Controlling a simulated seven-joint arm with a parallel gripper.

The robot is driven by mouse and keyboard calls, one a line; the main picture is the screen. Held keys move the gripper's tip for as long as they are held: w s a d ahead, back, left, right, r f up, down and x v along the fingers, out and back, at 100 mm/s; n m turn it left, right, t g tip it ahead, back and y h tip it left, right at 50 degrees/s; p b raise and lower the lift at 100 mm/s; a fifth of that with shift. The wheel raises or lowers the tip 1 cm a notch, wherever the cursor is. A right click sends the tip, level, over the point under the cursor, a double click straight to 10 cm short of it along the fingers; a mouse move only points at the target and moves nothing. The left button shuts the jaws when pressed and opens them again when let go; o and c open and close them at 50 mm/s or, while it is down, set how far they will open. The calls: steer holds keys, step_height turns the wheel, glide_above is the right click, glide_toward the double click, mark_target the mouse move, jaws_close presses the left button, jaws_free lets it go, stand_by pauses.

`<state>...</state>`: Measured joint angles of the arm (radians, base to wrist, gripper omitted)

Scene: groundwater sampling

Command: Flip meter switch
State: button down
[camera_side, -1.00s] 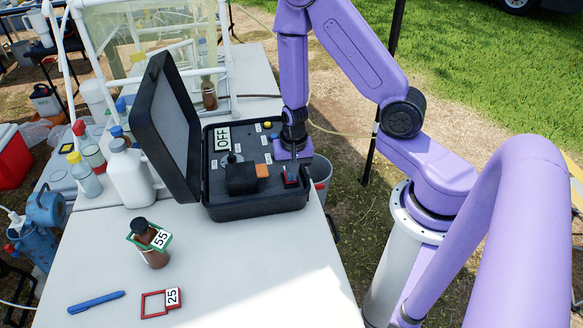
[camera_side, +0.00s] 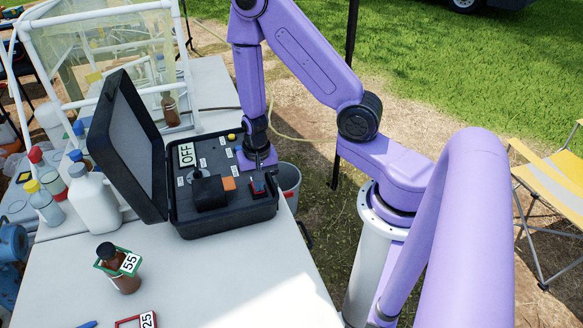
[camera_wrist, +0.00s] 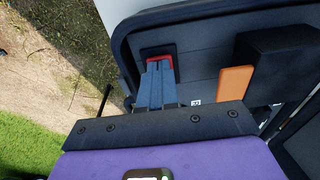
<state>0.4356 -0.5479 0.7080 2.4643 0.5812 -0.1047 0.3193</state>
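The open black meter case (camera_side: 190,232) stands on the table with its lid raised to the left. My gripper (camera_side: 260,184) points down at the right front of the panel. In the wrist view my gripper (camera_wrist: 158,70) has its blue-grey fingers close together, with their tips at the switch. Nothing shows held between them. Whether the tips press on the switch cannot be told.
An orange block (camera_side: 229,184) and a black block (camera_side: 208,193) stand on the panel left of my fingers. A brown bottle (camera_side: 124,280) with a 55 tag and a white jug (camera_side: 94,205) stand on the table. The front table area is mostly clear.

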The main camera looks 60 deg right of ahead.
steer(key=shift+f, duration=0.45)
steer(key=shift+w+r+g+y, duration=0.1)
steer(key=shift+w+g+y, duration=0.1)
steer(key=shift+g+y, duration=0.35)
steer(key=shift+w+d+r+g+y, duration=0.3)
steer(key=shift+r+g+y, duration=0.15)
steer(key=shift+g, duration=0.1)
step_height(320, 180, up, 14)
steer(key=w+d, duration=0.2)
steer(key=s+a+r+n+h, duration=0.1)
steer(key=s+a+r+n, duration=0.3)
steer(key=s+a+n, duration=0.55)
steer(key=s+a+r+n+t, duration=0.1)
steer(key=s+a+r+n, duration=0.1)
steer(key=s+n, duration=1)
steer(key=shift+s+a+r+t, duration=0.2)
steer(key=shift+s+r+t, duration=0.1)
steer(key=shift+r, duration=0.2)
